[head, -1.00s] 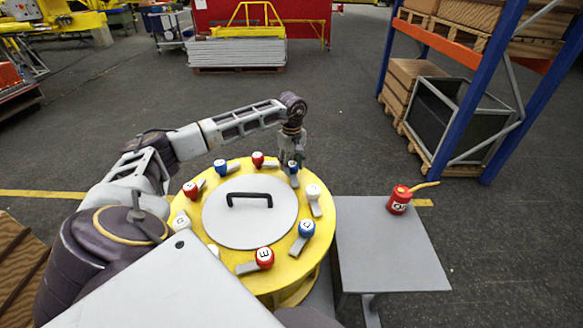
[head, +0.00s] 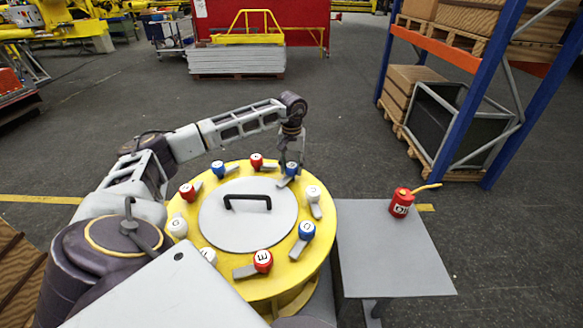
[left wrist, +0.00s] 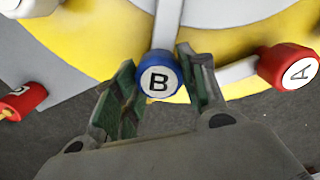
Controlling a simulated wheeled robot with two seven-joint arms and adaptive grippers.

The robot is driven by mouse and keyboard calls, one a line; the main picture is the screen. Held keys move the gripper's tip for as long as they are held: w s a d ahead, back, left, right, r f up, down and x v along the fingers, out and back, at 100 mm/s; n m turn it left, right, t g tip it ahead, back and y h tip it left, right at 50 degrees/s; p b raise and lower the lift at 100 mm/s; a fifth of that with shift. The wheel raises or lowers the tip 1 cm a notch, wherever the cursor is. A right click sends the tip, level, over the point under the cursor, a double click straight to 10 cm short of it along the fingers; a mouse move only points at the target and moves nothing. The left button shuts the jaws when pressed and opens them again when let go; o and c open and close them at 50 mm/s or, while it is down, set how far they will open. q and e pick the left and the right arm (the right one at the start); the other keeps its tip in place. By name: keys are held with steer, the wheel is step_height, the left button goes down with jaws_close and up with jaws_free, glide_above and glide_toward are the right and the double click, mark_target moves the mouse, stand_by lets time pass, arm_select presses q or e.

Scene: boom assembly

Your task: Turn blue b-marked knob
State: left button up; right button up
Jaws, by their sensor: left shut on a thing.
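The blue knob marked B (left wrist: 158,78) sits on the rim of the yellow round drum in the left wrist view, its grey lever (left wrist: 168,28) running up toward the lid. In the head view the same blue knob (head: 291,167) is at the far right of the drum, its lever pointing to the lower left. My left gripper (left wrist: 160,80) has its two green-padded fingers on either side of the knob and is shut on it. In the head view my left gripper (head: 291,158) reaches down onto it from behind. My right gripper is not in view.
The yellow drum (head: 240,280) carries several other red, white and blue lever knobs, including a red A knob (left wrist: 290,67) near my fingers. A grey lid (head: 232,232) with a black handle lies in the middle. A red can (head: 401,204) stands on the grey side table (head: 390,255).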

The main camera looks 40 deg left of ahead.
mark_target(292, 165)
arm_select(q)
steer(key=shift+m, duration=0.6)
steer(key=o, duration=1)
steer(key=shift+r, duration=0.15)
steer(key=shift+r, duration=5.9)
steer(key=shift+f, duration=0.1)
